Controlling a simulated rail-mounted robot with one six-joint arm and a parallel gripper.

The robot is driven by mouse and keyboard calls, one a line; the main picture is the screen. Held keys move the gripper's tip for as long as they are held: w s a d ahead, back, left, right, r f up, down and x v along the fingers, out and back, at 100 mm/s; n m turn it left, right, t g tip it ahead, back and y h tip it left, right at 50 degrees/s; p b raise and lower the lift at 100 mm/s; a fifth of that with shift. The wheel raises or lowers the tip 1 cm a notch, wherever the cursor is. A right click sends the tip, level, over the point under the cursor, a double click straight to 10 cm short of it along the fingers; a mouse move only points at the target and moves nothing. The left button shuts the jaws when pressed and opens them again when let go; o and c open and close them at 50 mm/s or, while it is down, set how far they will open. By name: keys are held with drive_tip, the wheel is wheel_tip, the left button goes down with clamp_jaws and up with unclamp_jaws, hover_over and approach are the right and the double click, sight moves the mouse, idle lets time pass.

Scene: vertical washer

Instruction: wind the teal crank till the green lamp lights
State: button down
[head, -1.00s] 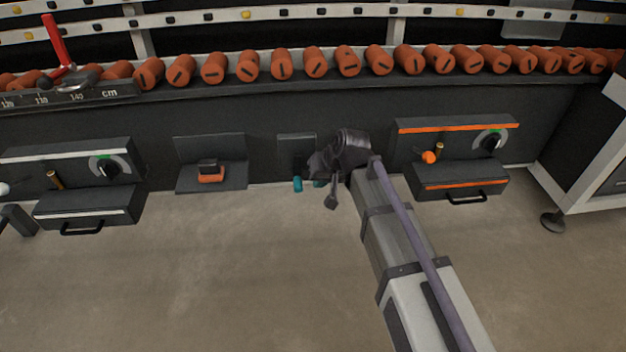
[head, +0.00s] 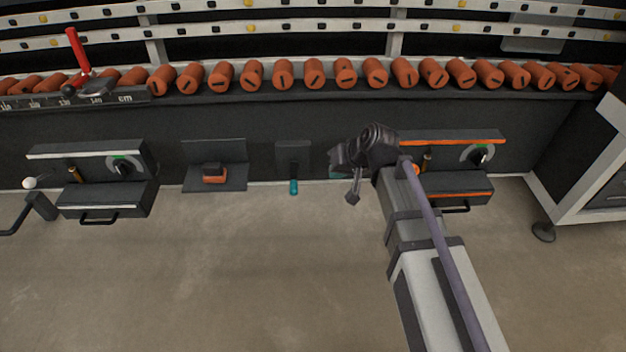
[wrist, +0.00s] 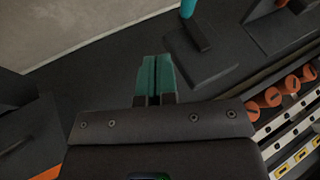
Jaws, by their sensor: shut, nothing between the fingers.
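The teal crank (head: 294,186) hangs with its handle pointing down below a small dark wall plate (head: 293,155) in the head view. In the wrist view the teal handle (wrist: 188,8) shows at the top edge, beyond the fingertips and to their right, apart from them. My gripper (head: 338,173) is to the right of the crank in the head view, partly hidden by my wrist. In the wrist view its teal fingers (wrist: 157,75) are together and empty. I cannot make out a lit green lamp.
An orange-trimmed unit (head: 455,185) stands close to the right of my arm. A bracket with an orange block (head: 215,178) and a white-trimmed unit (head: 105,195) lie left of the crank. Orange rollers (head: 314,72) line the ledge above. The floor in front is clear.

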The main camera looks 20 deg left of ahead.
sight(297, 188)
drive_tip(key=a+f+b, duration=0.8)
drive_tip(key=f, duration=0.1)
drive_tip(key=shift+w+a, duration=0.35)
drive_tip(key=shift+w, duration=0.1)
drive_tip(key=shift+a, duration=0.1)
drive_tip(key=shift+s+a+f+b, duration=0.25)
drive_tip(key=shift+a+b, duration=0.25)
drive_tip(key=shift+a, duration=0.15)
drive_tip(key=shift+d, duration=0.1)
